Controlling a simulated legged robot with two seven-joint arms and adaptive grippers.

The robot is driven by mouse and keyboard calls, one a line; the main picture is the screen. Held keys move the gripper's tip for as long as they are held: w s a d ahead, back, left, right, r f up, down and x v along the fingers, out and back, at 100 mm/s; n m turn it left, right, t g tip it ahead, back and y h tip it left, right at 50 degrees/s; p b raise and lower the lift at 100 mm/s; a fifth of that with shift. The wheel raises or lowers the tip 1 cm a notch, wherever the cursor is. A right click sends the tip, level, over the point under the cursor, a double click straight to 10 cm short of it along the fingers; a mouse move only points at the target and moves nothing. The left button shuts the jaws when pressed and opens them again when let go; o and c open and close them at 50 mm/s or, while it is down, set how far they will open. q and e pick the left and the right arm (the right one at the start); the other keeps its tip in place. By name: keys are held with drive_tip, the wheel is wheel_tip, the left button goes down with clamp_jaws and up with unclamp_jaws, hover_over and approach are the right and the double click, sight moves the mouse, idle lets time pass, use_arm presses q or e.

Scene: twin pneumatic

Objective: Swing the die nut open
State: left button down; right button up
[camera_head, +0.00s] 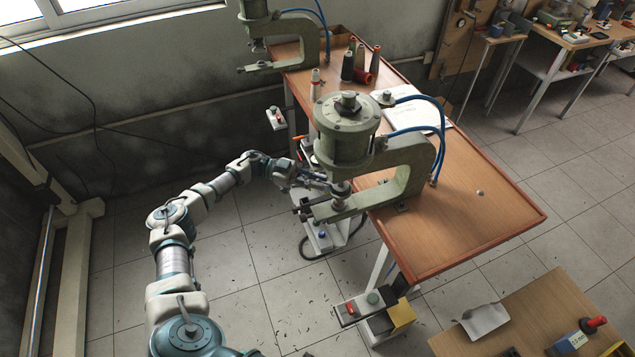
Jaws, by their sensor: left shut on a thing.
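The near green pneumatic press (345,130) stands at the left edge of the wooden table, with its round cylinder on top and its C-shaped frame reaching left. The die nut (341,188) is at the lower end of the ram, above the press's lower arm; it is small and partly hidden here. My left gripper (322,182) reaches in from the left, just under the cylinder, and is shut on the die nut at its left side. The fingertips are too small to show the exact hold. My right gripper is not in view.
A second green press (262,35) stands at the far end of the table (480,215). Thread cones (348,66), blue hoses (440,125) and a white paper (425,115) are on it. A control box (360,306) is below. A wooden bench (530,325) is at the lower right. The floor at left is mostly clear.

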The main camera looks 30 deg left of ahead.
use_arm(q)
drive_tip(key=c, duration=1.1)
unclamp_jaws()
drive_tip(key=shift+w+f, duration=0.1)
drive_tip(key=shift+w, duration=0.05)
drive_tip(key=s+a, duration=0.2)
drive_tip(key=a, duration=1)
drive_tip(key=shift+f, duration=0.1)
